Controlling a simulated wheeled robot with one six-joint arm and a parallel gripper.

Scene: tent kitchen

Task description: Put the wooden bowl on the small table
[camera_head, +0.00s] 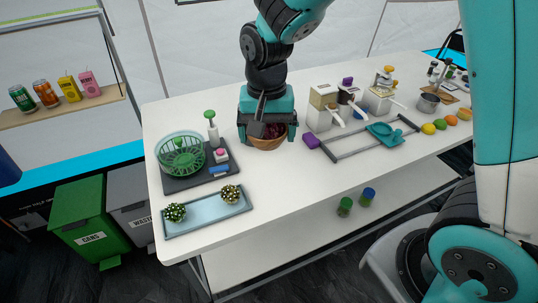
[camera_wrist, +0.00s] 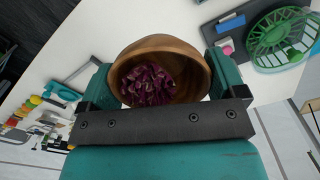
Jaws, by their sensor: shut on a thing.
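I cannot make out a separate small table.
A dark tray with a green basket (camera_head: 181,153) is left of the bowl; a blue tray (camera_head: 207,211) with two small plants is in front. The white table's (camera_head: 270,185) front middle is clear.

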